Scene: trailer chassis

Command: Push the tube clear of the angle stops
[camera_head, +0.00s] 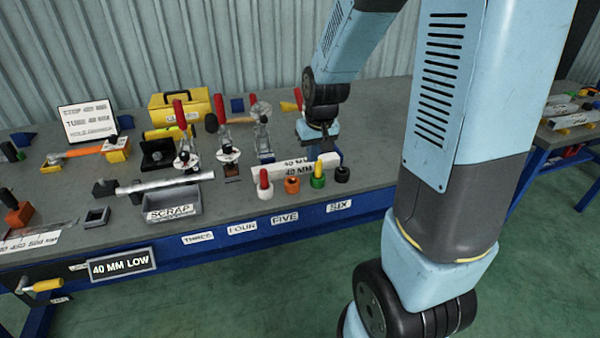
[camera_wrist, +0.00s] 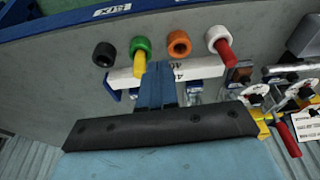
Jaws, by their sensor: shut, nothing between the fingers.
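A white square bar marked 40 MM (camera_head: 328,160), which looks like the tube, lies near the front edge of the bench. It also shows in the wrist view (camera_wrist: 200,69), running left to right. My gripper (camera_head: 325,146) points down behind the bar's right part in the head view. Its blue fingers (camera_wrist: 158,72) are together and empty, with their tips close against the bar's bench-side edge; I cannot tell if they touch. Small blue pieces (camera_wrist: 115,95) sit beside the bar in the wrist view; I cannot tell whether they are the angle stops.
Several coloured collars, white (camera_head: 265,192), orange (camera_head: 292,184), green (camera_head: 318,180) and black (camera_head: 342,174), stand before the bar. Red-handled clamps (camera_head: 225,150) stand to its left. A grey SCRAP tray (camera_head: 174,205) and a silver rod (camera_head: 165,183) lie farther left.

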